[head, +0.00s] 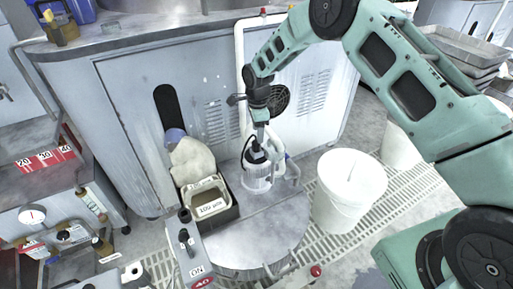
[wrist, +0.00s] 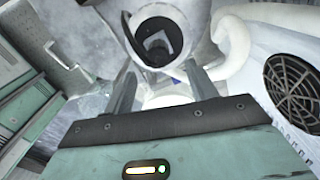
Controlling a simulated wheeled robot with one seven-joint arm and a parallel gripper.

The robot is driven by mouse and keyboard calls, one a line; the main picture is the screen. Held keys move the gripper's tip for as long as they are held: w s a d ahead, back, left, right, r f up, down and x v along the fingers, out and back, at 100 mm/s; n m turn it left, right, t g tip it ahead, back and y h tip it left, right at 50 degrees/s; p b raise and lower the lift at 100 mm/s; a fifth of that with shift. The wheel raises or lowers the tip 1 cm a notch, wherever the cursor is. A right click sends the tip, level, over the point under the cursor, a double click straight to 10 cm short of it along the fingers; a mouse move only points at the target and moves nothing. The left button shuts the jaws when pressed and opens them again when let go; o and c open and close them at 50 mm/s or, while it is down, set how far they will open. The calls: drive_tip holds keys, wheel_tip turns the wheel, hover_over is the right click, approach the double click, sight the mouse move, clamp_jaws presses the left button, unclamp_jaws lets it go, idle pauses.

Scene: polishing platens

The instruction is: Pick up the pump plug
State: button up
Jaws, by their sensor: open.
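My gripper (head: 259,138) points down over the round metal platen (head: 262,228), in front of the grey cabinet. In the wrist view my gripper (wrist: 160,74) has its two fingers apart, with no object clearly held. Just beyond them is a white round piece with a dark round opening (wrist: 160,40). A white ribbed pump body (head: 257,178) with a dark top stands on the platen just below my gripper. A thin dark cable (head: 245,150) curves beside it. I cannot tell for certain which part is the pump plug; my gripper covers part of this area.
A dark tray (head: 232,214) with a "100 µm" tub (head: 209,201) and a pale cloth bag (head: 192,161) stand left of the pump. A white bucket (head: 335,212) stands to the right. A switch panel (head: 196,268) marked ON is in front. A white pipe (wrist: 236,45) runs close on the right.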

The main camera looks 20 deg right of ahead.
sight(256, 148)
drive_tip(key=f, duration=0.6)
drive_tip(key=shift+a+f, duration=0.2)
drive_tip(key=shift+f, duration=0.05)
drive_tip(key=c, duration=1.1)
